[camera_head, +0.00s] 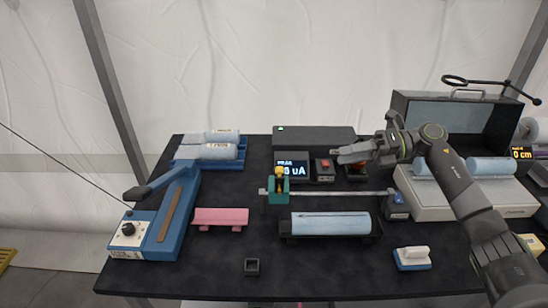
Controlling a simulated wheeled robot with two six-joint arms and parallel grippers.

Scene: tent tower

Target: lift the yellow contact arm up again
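A small yellow piece (280,171), which looks like the yellow contact arm, sits on top of a teal carriage (278,189). The carriage is on a thin grey rail (340,193) above a dark table. I cannot tell how far the yellow piece is raised or lowered. My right gripper (343,156) comes in from the right, with its fingertips pointing left. It is above and to the right of the yellow piece, clearly apart from it. The gap between its fingers does not show clearly. My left gripper is not in view.
A display reading "uA" (292,168) and a small red-topped box (325,170) stand behind the rail. A light-blue roll (330,224) lies in front of it. A pink block (220,217) and a blue sealer (160,219) are left. Bare table (330,270) lies in front.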

